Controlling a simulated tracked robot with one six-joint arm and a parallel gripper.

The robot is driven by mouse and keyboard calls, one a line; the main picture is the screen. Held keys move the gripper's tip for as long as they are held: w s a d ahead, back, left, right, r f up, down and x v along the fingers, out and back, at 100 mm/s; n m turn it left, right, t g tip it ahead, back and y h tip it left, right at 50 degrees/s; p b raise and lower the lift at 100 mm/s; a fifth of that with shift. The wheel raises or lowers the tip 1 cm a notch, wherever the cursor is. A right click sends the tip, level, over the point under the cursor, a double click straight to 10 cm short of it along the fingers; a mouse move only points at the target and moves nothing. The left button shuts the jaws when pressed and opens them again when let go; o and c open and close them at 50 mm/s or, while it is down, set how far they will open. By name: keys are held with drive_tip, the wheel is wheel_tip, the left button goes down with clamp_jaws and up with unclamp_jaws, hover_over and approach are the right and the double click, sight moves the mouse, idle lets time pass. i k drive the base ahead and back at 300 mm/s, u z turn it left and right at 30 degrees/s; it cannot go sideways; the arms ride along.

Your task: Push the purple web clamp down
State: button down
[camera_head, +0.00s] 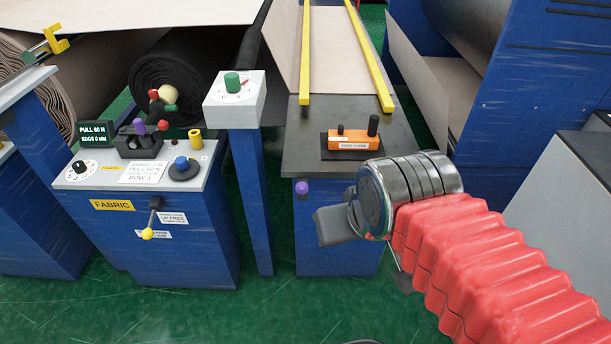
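A purple knob (302,188) sits on the front of the blue stand, just below its dark top. Purple tips (139,126) also show on the dark clamp-like block (137,143) on the FABRIC console, beside red and green knobs. I cannot tell which purple part is the web clamp. My gripper (337,225) is in front of the blue stand, to the right of and below the purple knob on the stand, apart from it. Only one grey finger shows clearly; the rest is hidden behind the metal wrist, so its opening is unclear.
The FABRIC console (112,205) has a dial, a blue button and a lever with a yellow ball (148,234). A white box with a green knob (233,86) stands on a post between console and stand. An orange block (351,140) lies on the stand top. Green floor is open in front.

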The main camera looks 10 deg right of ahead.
sight(302, 188)
drive_tip(key=u, duration=0.45)
drive_tip(key=i, duration=1.1)
drive_tip(key=u, duration=0.7)
